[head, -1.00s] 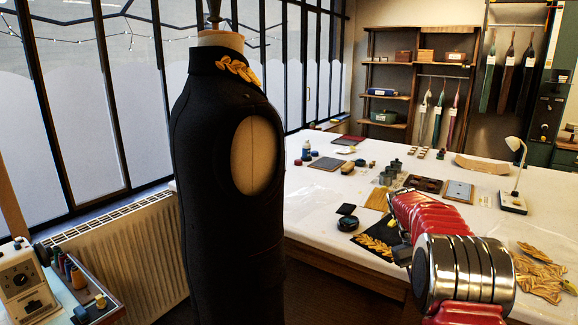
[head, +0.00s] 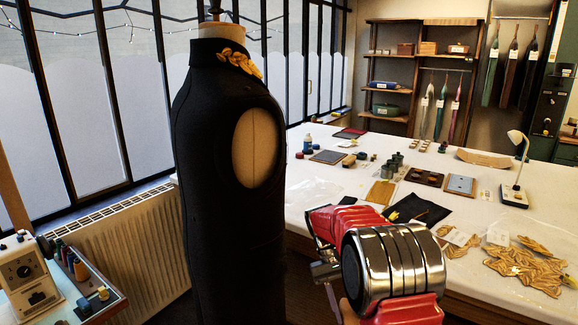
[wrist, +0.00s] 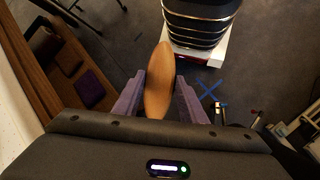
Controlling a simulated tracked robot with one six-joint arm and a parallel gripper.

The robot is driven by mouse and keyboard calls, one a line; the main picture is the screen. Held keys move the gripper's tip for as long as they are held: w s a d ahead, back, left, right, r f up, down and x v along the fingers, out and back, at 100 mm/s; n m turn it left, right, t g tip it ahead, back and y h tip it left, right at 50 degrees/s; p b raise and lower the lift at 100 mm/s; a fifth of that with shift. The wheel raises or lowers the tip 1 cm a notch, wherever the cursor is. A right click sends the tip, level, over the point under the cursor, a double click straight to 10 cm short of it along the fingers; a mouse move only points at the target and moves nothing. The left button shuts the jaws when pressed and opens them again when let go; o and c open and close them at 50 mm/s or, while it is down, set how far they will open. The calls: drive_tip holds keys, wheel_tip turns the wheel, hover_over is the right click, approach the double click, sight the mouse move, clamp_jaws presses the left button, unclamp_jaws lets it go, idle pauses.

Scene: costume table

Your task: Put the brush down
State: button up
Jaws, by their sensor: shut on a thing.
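The brush shows in the wrist view as a long wooden oval back (wrist: 158,82), light brown. My gripper (wrist: 158,95) is shut on it, with one purple-grey finger on each side. Its bristles are not visible. The brush is held above the dark floor, beside the table rather than over it. In the head view my arm hides most of the gripper; a small tan piece (head: 347,312) below the wrist may be the brush's end.
The white worktable (head: 330,185) holds gold trim pieces (head: 530,265), a black cloth (head: 420,209), a tan board (head: 381,193) and a lamp (head: 514,170). A black jacket on a dress form (head: 215,200) stands left of my arm. Clear tabletop lies behind my arm.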

drive_tip(key=s+f, duration=0.3)
drive_tip(key=f, duration=1)
drive_tip(key=shift+s, duration=0.25)
drive_tip(key=shift+s+d+r, duration=0.1)
drive_tip(key=shift+s, duration=0.05)
